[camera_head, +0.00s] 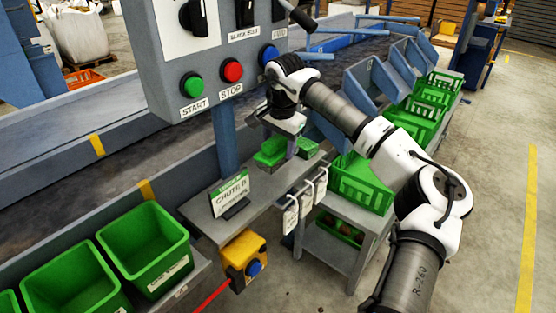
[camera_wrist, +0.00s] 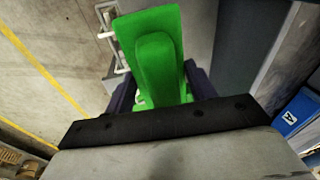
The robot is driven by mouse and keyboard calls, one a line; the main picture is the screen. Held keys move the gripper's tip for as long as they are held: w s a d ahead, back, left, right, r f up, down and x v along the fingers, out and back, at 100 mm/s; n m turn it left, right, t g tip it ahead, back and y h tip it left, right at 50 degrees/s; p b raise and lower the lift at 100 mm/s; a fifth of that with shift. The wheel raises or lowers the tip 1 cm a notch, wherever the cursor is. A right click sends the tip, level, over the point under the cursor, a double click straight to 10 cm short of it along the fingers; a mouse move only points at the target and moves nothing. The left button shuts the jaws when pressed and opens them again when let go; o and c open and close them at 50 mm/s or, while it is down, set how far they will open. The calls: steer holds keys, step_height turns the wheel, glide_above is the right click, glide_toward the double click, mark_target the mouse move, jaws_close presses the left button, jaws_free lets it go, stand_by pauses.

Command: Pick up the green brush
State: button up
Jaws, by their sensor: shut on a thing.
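The green brush (camera_wrist: 150,35) fills the upper middle of the wrist view, with a raised green ridge along it. My gripper (camera_wrist: 160,92) is shut on it, with a dark finger on each side. In the head view the brush (camera_head: 270,151) shows beneath my gripper (camera_head: 290,143), over the small grey shelf (camera_head: 236,212). I cannot tell whether the brush touches the shelf.
Another green item (camera_head: 308,148) is beside the brush. A "CHUTE B" sign (camera_head: 230,194) stands on the shelf. The control panel (camera_head: 213,55) rises behind. Labels hang on hooks (camera_head: 307,198) at the shelf's front edge. Green crates (camera_head: 362,183) stand to the right.

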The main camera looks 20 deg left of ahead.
steer(key=s+d+b, duration=0.2)
steer(key=s+d, duration=0.1)
steer(key=d, duration=0.6)
steer(key=s+d+b, duration=0.1)
steer(key=s+d, duration=0.2)
steer(key=d, duration=0.6)
steer(key=shift+s+f+b, duration=0.2)
steer(key=shift+s+b, duration=0.1)
steer(key=shift+b, duration=0.1)
steer(key=shift+d, duration=0.1)
